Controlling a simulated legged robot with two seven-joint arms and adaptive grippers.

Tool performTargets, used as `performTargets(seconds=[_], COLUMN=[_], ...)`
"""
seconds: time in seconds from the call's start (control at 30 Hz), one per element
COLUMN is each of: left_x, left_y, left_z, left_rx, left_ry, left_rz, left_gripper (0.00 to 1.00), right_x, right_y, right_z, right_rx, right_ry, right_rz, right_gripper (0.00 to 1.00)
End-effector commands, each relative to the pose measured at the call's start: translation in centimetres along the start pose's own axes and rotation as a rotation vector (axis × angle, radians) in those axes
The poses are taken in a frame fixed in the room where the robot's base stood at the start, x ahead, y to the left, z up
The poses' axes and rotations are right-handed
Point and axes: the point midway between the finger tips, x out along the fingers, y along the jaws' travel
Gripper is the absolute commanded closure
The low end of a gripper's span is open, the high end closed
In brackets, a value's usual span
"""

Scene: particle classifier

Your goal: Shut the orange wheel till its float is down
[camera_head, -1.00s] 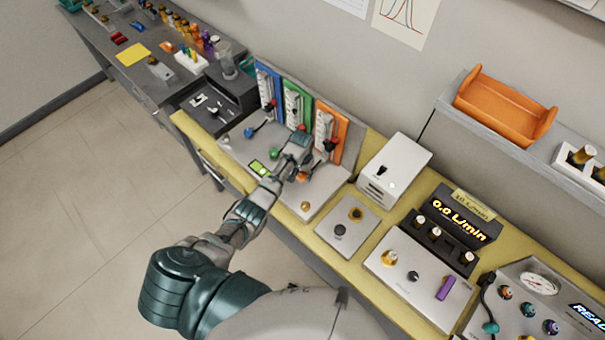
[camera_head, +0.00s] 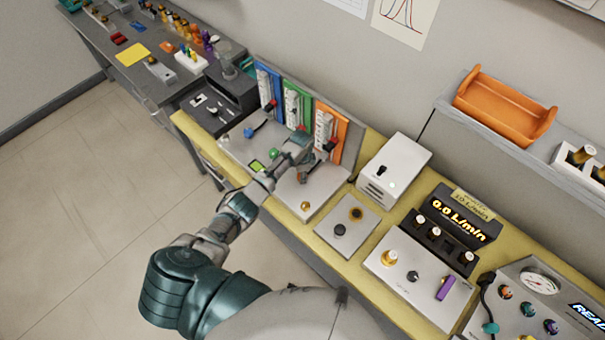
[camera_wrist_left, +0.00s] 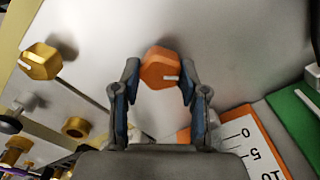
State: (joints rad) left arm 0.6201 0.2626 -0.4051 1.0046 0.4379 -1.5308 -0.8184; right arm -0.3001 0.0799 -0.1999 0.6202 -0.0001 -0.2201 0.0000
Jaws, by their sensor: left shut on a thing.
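The orange wheel (camera_wrist_left: 160,68) is a faceted knob with a white mark, on the pale panel in the left wrist view. My left gripper (camera_wrist_left: 159,82) has one finger on each side of it and is shut on it. In the head view my left gripper (camera_head: 305,163) is over the panel and mostly hides the wheel. The orange-backed flow tube (camera_head: 325,132) stands behind it. Its scale (camera_wrist_left: 246,138), marked 0, 5 and 10, partly shows in the left wrist view. I cannot make out the float. My right gripper is not in view.
Green (camera_head: 291,105) and blue (camera_head: 264,88) flow tubes stand left of the orange one. A brass knob (camera_wrist_left: 40,62) is beside the orange wheel. A white switch box (camera_head: 394,167) and a display reading 0.0 L/min (camera_head: 460,217) are to the right.

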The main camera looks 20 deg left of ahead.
Motion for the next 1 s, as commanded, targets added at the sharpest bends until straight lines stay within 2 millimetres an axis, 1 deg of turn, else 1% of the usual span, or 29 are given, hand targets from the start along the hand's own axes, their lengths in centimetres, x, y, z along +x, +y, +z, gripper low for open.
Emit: performTargets(seconds=[0.6, 0.8, 1.0], left_x=[-0.12, -0.15, -0.18], left_y=[-0.21, -0.21, -0.25], left_z=[0.03, -0.03, -0.01], left_rx=[0.566, 0.704, 0.793], left_ry=[0.0, 0.0, -0.001], left_rz=[-0.005, -0.006, -0.006], left_gripper=[0.92, 0.92, 0.92], right_x=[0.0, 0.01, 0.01], right_y=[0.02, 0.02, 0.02], right_z=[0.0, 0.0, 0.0], right_rx=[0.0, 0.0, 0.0], right_ry=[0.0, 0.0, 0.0], right_rz=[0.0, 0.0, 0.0], right_gripper=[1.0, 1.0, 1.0])
